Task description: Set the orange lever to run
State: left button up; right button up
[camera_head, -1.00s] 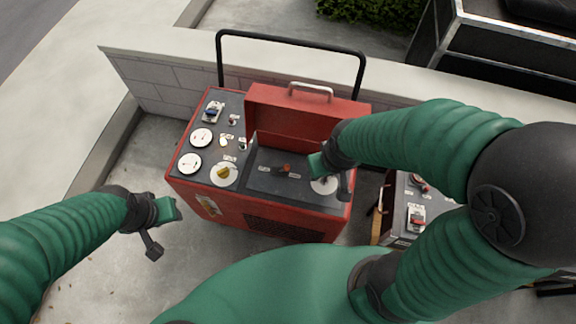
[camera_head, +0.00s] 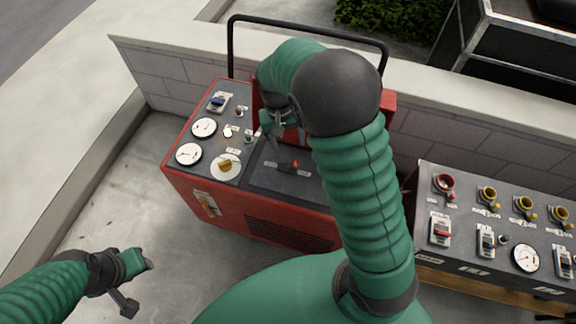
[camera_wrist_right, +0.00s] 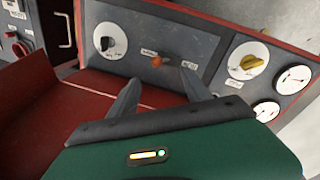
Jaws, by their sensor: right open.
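The orange lever (camera_head: 295,163) is a small knob on a dark recessed panel of the red machine (camera_head: 290,235), with a small label on each side. The labels are too small to read. In the right wrist view the lever (camera_wrist_right: 157,61) lies just beyond and between the fingertips. My right gripper (camera_head: 272,138) is open and empty, above the panel behind the lever and apart from it; its fingers (camera_wrist_right: 160,80) show spread. My right arm hides part of the machine and its raised red lid.
A yellow knob (camera_head: 225,166), white gauges (camera_head: 189,153) and a blue switch (camera_head: 217,102) sit on the machine's left side. A black knob (camera_wrist_right: 107,43) lies beside the lever. A grey control box (camera_head: 470,255) stands right. A low wall (camera_head: 165,84) runs behind.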

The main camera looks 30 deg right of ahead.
aim_at(294, 163)
jog(key=f, duration=0.4)
jog(key=d+f+b, duration=0.1)
jog(key=f, duration=0.8)
jog(key=shift+s+d+f+b, duration=0.25)
jog(key=shift+d+b, duration=0.05)
jog(key=shift+d, duration=0.1)
jog(key=shift+c, duration=0.5)
